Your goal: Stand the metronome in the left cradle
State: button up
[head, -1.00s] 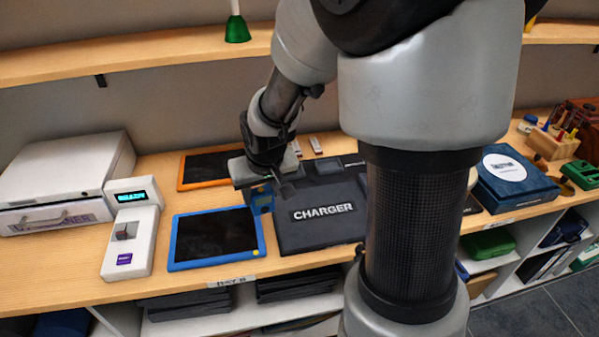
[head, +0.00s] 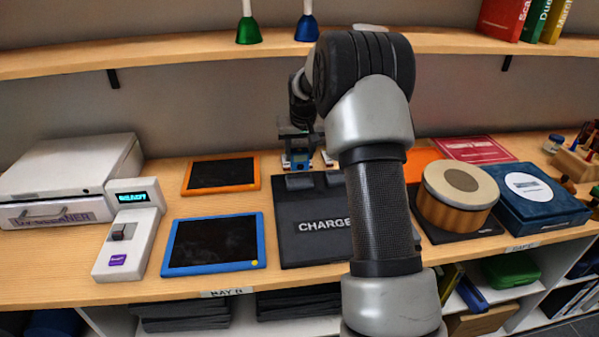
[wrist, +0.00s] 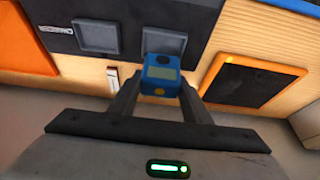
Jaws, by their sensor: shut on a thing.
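In the head view the metronome (head: 297,162) is just behind the left cradle (head: 299,183) of the black charger (head: 300,248), below my gripper (head: 297,143). The wrist view sees the charger from the other side, with the left cradle (wrist: 165,40) right by the metronome. The right cradle (wrist: 97,37) looks empty. Whether the metronome touches anything is unclear.
A blue-framed tablet (head: 214,243) and an orange-framed tablet (head: 221,174) lie left of the charger. A drum (head: 457,208) and a blue box (head: 540,196) stand right. My arm hides the charger's right part in the head view. A shelf (head: 200,55) runs above.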

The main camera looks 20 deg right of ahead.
aim_at(299, 168)
jog(key=shift+f, duration=2.7)
jog(key=shift+f, duration=0.1)
jog(key=o, duration=1.2)
